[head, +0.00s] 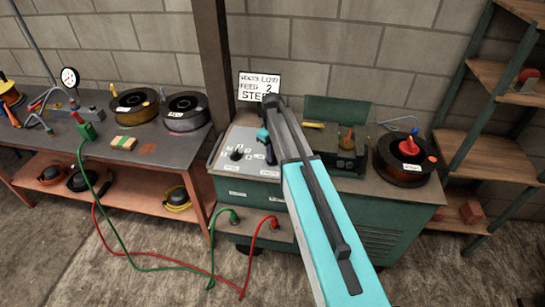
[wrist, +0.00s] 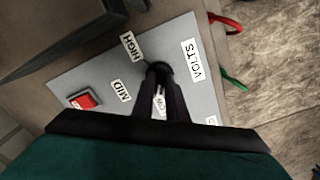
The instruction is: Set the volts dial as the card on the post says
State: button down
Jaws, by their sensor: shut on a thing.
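The card (head: 259,86) on the dark post reads "VOLTS LOW", "FEED 2" and a third line starting "STE", partly hidden by my arm. The grey control panel (head: 250,135) is on the green bench below it. In the wrist view, the dark volts dial (wrist: 160,68) sits by the VOLTS label (wrist: 192,59), with HIGH (wrist: 131,46) and MID (wrist: 121,90) labels around it. A third label (wrist: 160,103) shows between my fingers, too covered to read surely. My gripper (wrist: 159,77) is shut on the dial. The dial's pointer is hidden.
A red switch (wrist: 83,100) is at the panel's left in the wrist view. Another dark knob (head: 237,153) stands on the panel's left part. A green machine (head: 335,150) and a dark spool (head: 405,160) stand right of my arm. Cables (head: 240,215) hang from the bench front.

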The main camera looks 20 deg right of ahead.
jog(key=shift+n+b, duration=0.3)
jog(key=shift+n, duration=0.8)
jog(key=c, duration=1.8)
grip_release()
jog(key=shift+o, duration=0.2)
jog(key=shift+r, duration=0.15)
notch_tip(320, 180, up, 14)
jog(key=b, duration=0.3)
jog(key=shift+f, duration=0.2)
